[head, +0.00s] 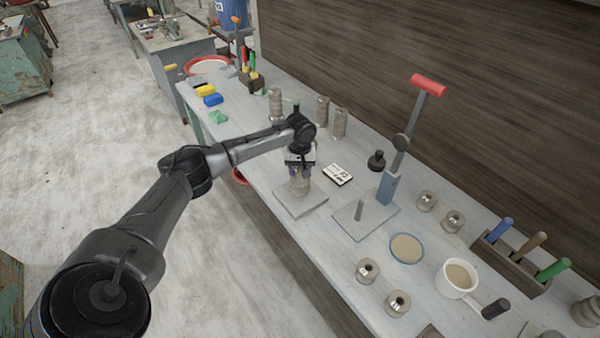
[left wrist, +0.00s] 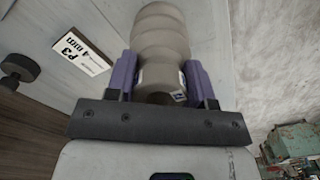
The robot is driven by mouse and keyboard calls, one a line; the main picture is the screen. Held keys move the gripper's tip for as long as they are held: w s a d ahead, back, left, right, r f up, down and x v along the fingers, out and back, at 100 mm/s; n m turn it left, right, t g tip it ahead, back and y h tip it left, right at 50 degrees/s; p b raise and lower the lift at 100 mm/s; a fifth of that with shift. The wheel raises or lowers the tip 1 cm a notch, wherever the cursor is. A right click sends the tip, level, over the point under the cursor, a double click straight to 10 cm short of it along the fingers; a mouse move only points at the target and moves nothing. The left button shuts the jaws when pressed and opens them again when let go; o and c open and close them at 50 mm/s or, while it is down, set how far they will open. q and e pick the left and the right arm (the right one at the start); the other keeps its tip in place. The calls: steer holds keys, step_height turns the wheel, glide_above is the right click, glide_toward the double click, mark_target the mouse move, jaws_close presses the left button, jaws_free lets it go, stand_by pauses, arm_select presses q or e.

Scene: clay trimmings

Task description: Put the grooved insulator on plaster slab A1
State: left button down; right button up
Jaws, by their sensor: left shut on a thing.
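My left gripper (head: 300,172) is shut on a grooved insulator (head: 301,186), a grey-brown ribbed clay cylinder. It is upright over a square pale slab (head: 287,204). I cannot tell whether its bottom touches the slab, and no slab label is readable. In the left wrist view the purple fingers (left wrist: 161,82) clasp the insulator (left wrist: 160,42) from both sides. My right gripper is not in view.
A white card (head: 338,174) marked P3 lies right of the slab. Other ribbed insulators (head: 340,123) stand behind. Short insulators (head: 367,270), a blue-rimmed dish (head: 406,248) and a mug (head: 457,280) stand nearer.

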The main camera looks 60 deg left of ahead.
arm_select(q)
steer(key=shift+f, duration=0.65)
steer(key=shift+c, duration=2.4)
jaws_free()
steer(key=shift+f, duration=0.15)
